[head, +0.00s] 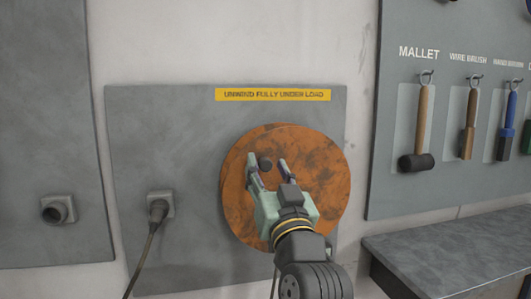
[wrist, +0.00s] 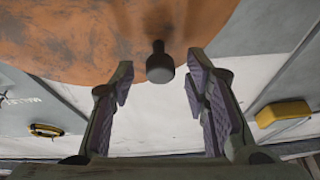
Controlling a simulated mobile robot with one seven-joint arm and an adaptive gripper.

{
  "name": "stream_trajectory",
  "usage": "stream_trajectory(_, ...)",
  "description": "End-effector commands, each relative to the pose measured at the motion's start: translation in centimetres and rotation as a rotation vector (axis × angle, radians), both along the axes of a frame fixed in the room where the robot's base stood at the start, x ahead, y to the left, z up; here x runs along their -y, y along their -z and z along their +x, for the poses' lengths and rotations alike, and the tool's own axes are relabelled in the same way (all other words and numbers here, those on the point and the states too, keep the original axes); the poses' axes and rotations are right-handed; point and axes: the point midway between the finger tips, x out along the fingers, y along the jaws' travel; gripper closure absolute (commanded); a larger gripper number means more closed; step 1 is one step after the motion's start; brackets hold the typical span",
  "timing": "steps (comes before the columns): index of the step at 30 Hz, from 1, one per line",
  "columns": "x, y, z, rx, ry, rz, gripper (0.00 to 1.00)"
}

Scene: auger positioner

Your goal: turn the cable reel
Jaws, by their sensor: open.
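The cable reel (head: 325,180) is a round, rust-orange disc with dark stains, mounted on a grey wall panel under a yellow label. A small dark knob (head: 265,163) sticks out from the reel. In the wrist view, the knob (wrist: 159,64) stands between and a little beyond my fingertips, near the reel's edge (wrist: 90,40). My gripper (head: 267,172) is open in front of the reel, its fingers apart on either side of the knob. I see no contact between the fingers and the knob. My gripper and arm hide the reel's lower middle.
A yellow label (head: 272,95) reads "UNWIND FULLY UNDER LOAD". A socket with a plugged cable (head: 159,205) is left of the reel. Another socket (head: 57,209) is further left. A tool board with a mallet (head: 418,140) and a grey shelf (head: 460,250) are at right.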

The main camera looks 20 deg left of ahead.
Motion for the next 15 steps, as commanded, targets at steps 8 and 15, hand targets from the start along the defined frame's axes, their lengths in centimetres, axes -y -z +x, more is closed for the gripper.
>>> stream_trajectory(8,-1.1,-0.8,1.5,0.001,0.0,0.001,0.58)
stream_trajectory(15,-1.1,-0.8,1.6,0.001,0.0,0.001,0.58)
